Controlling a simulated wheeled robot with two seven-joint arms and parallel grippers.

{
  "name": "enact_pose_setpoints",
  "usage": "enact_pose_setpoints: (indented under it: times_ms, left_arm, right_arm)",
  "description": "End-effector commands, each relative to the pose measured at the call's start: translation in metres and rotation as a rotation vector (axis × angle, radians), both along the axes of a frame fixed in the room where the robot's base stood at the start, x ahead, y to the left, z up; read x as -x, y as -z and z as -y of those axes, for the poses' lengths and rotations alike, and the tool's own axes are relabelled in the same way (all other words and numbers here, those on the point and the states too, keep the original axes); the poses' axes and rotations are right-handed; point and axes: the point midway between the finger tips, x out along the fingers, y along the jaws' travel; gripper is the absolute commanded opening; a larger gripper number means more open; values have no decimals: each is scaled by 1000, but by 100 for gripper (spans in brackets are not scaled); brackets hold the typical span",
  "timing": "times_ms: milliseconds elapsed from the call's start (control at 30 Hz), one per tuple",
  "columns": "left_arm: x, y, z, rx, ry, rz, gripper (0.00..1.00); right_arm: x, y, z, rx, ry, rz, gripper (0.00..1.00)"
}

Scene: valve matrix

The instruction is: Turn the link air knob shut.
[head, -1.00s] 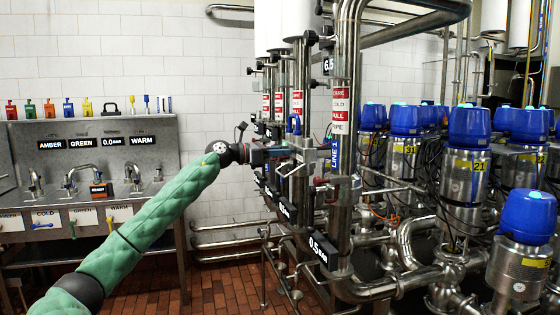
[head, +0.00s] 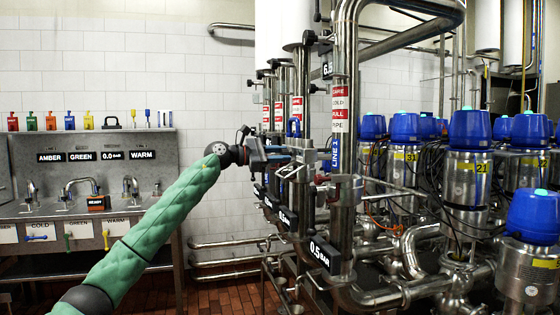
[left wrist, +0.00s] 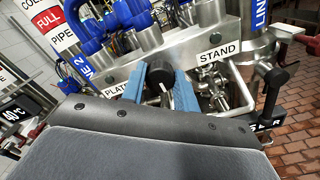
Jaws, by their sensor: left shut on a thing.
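In the left wrist view a black round knob (left wrist: 158,86) sits on a bright metal bracket (left wrist: 180,57) with labels STAND and part of PLATE. I cannot read a label naming it as the link air knob. My left gripper (left wrist: 157,76) is shut on this knob, with one blue finger on each side of it. In the head view my left gripper (head: 291,158) reaches from the left to the upright steel pipes, and the knob is too small and covered to make out there. My right gripper is not in view.
Upright pipe (head: 346,120) with red and white labels stands close beside my left gripper. A black-handled lever (left wrist: 273,90) is to the right in the left wrist view. Blue-capped valves (head: 469,129) crowd the right. A sink bench (head: 95,200) stands at left.

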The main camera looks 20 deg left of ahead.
Motion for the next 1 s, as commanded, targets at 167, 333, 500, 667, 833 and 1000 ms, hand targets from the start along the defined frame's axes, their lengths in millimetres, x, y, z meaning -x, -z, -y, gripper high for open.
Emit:
enact_pose_setpoints:
  times_ms: [167, 333, 500, 667, 833, 1000]
  left_arm:
    - [0, 2, 0, -28, 0, 37, 7]
    - [0, 2, 0, -38, 0, 51, 7]
    - [0, 1, 0, -39, 0, 52, 7]
    - [0, 1, 0, -39, 0, 52, 7]
    - [0, 1, 0, -38, 0, 53, 52]
    - [0, 1, 0, -38, 0, 53, 52]
  right_arm:
    - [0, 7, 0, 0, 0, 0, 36]
    - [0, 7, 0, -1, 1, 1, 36]
    - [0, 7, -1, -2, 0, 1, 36]
    - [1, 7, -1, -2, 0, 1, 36]
    - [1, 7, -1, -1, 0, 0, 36]
    - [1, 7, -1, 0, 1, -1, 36]
